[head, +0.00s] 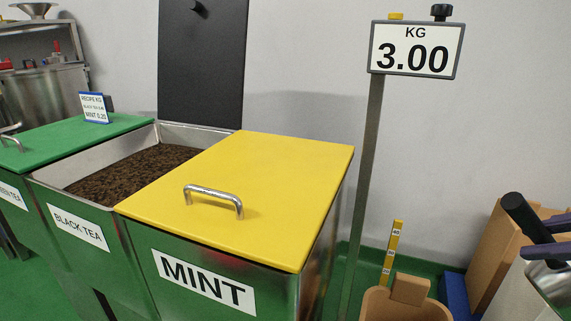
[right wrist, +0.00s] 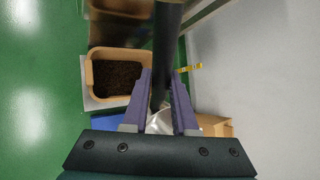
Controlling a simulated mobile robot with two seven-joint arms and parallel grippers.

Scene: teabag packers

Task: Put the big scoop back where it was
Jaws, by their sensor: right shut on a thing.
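The big scoop has a black handle (head: 522,216) and a shiny metal pan (head: 552,284), partly cut off at the right edge of the head view. My right gripper (head: 548,238) is shut on the handle, its purple fingers on either side. In the right wrist view, the black handle (right wrist: 166,45) runs up between the fingers (right wrist: 163,95), and part of the metal pan (right wrist: 211,125) shows below. The scoop is held in the air, in front of cardboard boxes. My left gripper is out of view.
The black tea bin (head: 45,188) is open, its dark lid (head: 202,60) raised. The mint bin's yellow lid (head: 250,175) is shut. The scale display (head: 416,48) reads 3.00 on its post. A tan tote (right wrist: 89,75) holds dark tea. Cardboard boxes (head: 495,255) stand at right.

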